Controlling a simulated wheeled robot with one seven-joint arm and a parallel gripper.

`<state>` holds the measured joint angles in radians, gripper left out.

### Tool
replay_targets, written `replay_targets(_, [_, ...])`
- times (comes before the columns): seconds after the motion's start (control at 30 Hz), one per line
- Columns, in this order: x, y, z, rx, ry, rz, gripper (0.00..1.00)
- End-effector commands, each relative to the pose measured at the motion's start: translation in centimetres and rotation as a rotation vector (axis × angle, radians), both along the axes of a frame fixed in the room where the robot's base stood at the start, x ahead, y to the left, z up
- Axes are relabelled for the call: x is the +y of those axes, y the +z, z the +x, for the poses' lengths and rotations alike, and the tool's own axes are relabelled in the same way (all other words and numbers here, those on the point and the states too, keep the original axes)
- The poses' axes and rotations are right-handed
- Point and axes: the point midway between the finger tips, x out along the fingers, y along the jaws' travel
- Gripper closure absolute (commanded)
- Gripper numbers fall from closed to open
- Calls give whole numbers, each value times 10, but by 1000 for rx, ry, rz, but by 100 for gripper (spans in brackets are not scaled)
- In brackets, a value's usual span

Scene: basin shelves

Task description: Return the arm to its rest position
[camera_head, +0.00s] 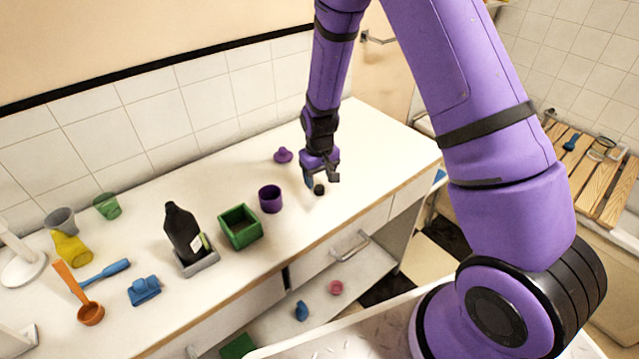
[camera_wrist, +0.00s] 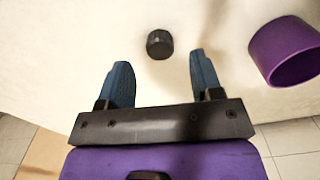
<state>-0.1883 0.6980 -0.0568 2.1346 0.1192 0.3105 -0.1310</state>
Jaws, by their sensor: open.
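My purple arm reaches over the white counter in the head view. My gripper (camera_head: 321,183) hangs above the right part of the counter, pointing down. In the wrist view my gripper (camera_wrist: 160,85) is open, with its two blue fingers apart and nothing between them. A small black cap (camera_wrist: 160,43) lies on the counter just beyond the fingertips, apart from them. It also shows in the head view (camera_head: 319,190), close by the gripper.
A purple cup (camera_head: 270,199) stands left of my gripper, also in the wrist view (camera_wrist: 286,52). A purple knobbed object (camera_head: 283,155) lies behind. Further left are a green box (camera_head: 240,227), a black bottle (camera_head: 182,232) and several utensils. A wooden slatted rack (camera_head: 597,170) is at right.

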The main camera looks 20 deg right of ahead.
Motion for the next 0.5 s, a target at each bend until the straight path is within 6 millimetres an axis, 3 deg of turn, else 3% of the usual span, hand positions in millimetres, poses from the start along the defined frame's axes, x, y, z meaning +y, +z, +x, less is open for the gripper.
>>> replay_targets(0.23, [1, 46, 1, -3, 1, 0, 40])
replay_targets(0.5, [0, 74, 0, -1, 1, 0, 40])
